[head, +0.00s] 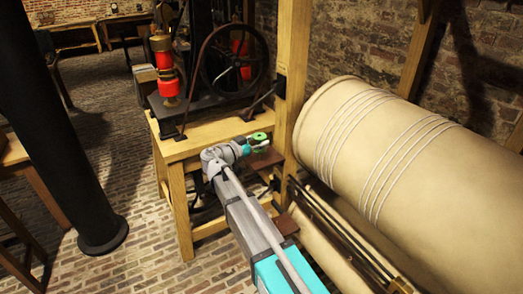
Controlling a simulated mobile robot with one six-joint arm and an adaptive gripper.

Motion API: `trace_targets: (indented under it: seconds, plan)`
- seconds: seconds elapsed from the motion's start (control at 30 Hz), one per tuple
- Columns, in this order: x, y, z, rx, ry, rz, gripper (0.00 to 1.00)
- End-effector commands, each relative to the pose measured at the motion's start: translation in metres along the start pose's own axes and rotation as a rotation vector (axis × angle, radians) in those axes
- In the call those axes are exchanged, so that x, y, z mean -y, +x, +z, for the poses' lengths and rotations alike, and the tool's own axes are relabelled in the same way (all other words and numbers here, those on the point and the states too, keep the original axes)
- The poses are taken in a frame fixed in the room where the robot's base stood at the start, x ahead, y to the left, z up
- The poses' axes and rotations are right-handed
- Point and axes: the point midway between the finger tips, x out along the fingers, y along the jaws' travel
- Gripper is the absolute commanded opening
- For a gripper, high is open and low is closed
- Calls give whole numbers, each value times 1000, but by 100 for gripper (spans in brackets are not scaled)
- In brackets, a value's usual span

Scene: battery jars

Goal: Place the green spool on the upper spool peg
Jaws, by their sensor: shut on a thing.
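The green spool (259,137) is small in the head view, at the far end of my arm, close to the wooden post. My gripper (248,147) is shut on the green spool, though the fingers are small and partly merged with it. A small brown shelf (268,158) juts out beside the post, just below and right of the spool. A second brown shelf (286,223) sits lower, partly behind my arm. I cannot make out the upper spool peg itself. I cannot tell whether the spool touches anything besides my gripper.
A tall wooden post (290,85) stands right behind the spool. A large cream roll (390,150) fills the right side. A wooden bench (175,150) with a black wheeled machine (231,62) and a red-and-brass device (167,82) stands behind. The brick floor at left is open around a black column (75,130).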

Motion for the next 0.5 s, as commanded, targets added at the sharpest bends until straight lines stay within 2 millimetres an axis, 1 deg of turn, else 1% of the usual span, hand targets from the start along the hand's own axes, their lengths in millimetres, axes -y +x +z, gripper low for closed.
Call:
trace_targets:
  seconds: [0.23, 0.37, 0.5]
  plan:
    - [3, 2, 6, 0, 0, 0, 31]
    - [8, 6, 15, 0, 0, 0, 31]
    - [6, 5, 27, 0, 0, 0, 31]
